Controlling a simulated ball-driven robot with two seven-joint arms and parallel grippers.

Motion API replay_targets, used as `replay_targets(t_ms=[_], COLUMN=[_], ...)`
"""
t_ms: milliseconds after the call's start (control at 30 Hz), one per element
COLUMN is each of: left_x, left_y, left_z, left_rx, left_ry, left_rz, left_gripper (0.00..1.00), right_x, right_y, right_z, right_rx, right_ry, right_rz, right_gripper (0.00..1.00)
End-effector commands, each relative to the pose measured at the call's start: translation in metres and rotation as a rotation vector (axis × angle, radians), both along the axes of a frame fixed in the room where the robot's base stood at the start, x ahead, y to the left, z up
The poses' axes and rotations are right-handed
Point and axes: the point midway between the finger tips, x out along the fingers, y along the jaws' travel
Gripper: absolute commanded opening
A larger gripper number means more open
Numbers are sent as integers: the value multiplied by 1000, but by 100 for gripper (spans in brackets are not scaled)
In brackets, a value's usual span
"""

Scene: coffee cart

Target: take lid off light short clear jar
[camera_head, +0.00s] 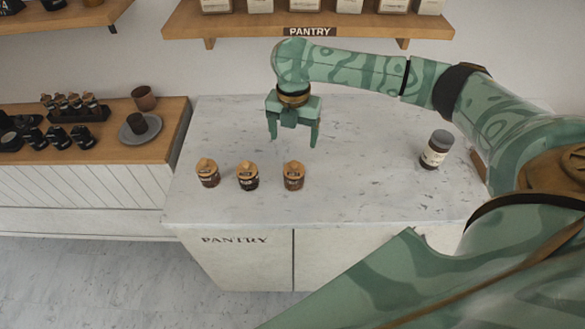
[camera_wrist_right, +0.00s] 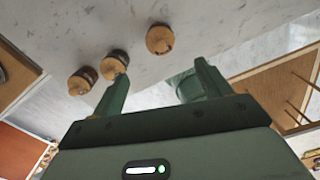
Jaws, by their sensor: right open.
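Three short jars with round wooden lids stand in a row on the marble counter: a left jar (camera_head: 207,176), a middle jar (camera_head: 247,178) and a right jar (camera_head: 293,178). All three wear their lids and have dark labels too small to read, so I cannot tell which is the light one. My right gripper (camera_head: 293,141) is open and empty above the counter, behind the right jar in the head view and apart from it. In the right wrist view, three wooden lids (camera_wrist_right: 160,40) show beyond the open fingers. My left gripper is not in view.
A side counter at left holds dark cups, a small tray and a saucer (camera_head: 140,133). The pantry shelf (camera_head: 345,26) hangs behind. The counter's middle and back left are clear.

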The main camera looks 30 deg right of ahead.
Motion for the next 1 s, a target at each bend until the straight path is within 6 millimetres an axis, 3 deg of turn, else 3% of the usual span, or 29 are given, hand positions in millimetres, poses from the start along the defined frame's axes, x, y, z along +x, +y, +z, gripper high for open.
replay_targets(t_ms=[33, 200, 467, 700, 967, 1000], left_x=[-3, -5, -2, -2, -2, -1], left_y=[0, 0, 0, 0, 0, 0], left_z=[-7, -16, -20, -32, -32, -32], left_rx=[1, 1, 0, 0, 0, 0], left_ry=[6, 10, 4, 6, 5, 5], left_rz=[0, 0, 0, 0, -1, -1], left_gripper=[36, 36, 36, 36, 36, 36], right_x=[-1, 0, 0, -2, -1, -1], right_y=[1, 1, 0, -2, -2, -2], right_z=[-18, -51, -68, -107, -113, -113], right_rx=[2, 1, 1, 1, 1, 1], right_ry=[4, 1, -1, 1, -3, -3], right_rz=[-2, -2, -2, -3, -1, -1], right_gripper=[77, 77, 77, 77, 77, 72])
